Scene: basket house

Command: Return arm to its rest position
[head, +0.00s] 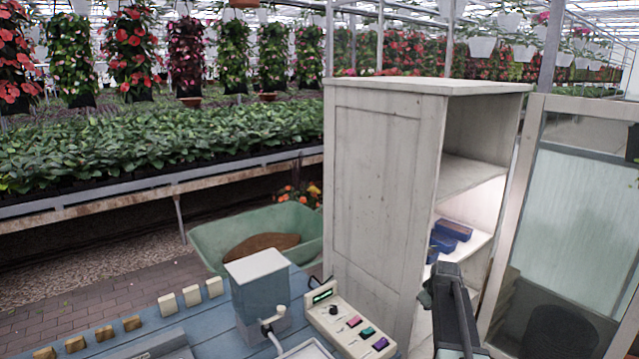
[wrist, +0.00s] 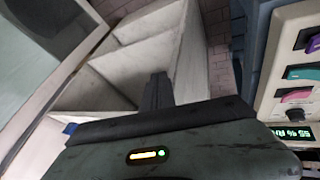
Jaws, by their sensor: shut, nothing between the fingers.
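My gripper (wrist: 158,82) is shut and empty in the wrist view, its dark fingers pointing toward the pale shelves of a cabinet. In the head view my dark arm (head: 455,308) stands at the lower right, in front of the cabinet's open side. Which part of it is the fingertips is hard to tell there. The white wooden cabinet (head: 372,200) stands upright with its glazed door (head: 580,190) swung open to the right. Blue boxes (head: 453,230) lie on a lit shelf inside it. A bit of blue also shows at the left in the wrist view.
A blue table (head: 215,325) in front bears a grey-white box (head: 258,290), a control panel with coloured knobs (head: 350,322) and several small blocks. The panel shows close at the right in the wrist view. A green wheelbarrow (head: 215,240) stands behind the table.

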